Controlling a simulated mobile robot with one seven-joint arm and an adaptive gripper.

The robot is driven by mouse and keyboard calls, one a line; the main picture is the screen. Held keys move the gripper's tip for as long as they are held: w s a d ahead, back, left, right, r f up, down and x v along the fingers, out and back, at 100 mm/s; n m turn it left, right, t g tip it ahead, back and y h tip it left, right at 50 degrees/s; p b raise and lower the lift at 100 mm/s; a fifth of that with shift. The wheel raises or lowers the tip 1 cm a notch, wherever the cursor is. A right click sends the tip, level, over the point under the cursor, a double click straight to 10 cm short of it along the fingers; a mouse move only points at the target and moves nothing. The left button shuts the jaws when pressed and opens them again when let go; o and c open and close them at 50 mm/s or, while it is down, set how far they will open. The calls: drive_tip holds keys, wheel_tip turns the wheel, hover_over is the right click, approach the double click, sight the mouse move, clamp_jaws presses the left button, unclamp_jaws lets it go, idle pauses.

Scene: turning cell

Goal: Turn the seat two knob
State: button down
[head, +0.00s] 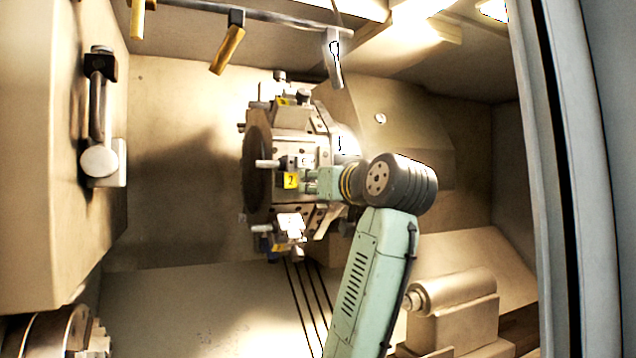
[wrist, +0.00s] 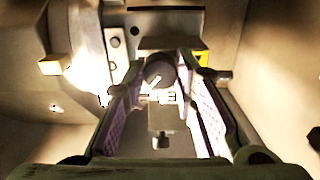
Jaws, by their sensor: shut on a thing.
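The turret (head: 258,165) stands in the middle of the cell with several tool seats around its rim. Seat two carries a yellow label (head: 290,181) with a "2" and faces my gripper. My gripper (head: 309,182) reaches in from the right, right beside this label. In the wrist view the seat two knob (wrist: 158,72) is a dark round piece between my two fingertips. My gripper (wrist: 159,80) is shut on it, with a purple-padded finger on each side. In the head view the knob is hidden by my gripper.
A seat with a bright block (head: 290,226) sits just below on the turret. A bar with hanging nozzles (head: 228,48) runs above. A tailstock (head: 455,305) stands at lower right, and a door edge (head: 560,180) is at the right. Open room lies left of the turret.

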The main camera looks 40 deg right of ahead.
drive_tip(key=shift+m, duration=4.9)
drive_tip(key=c, duration=1.3)
unclamp_jaws()
drive_tip(key=shift+s, duration=0.1)
drive_tip(key=v, duration=1.2)
drive_tip(key=shift+d+f, duration=0.1)
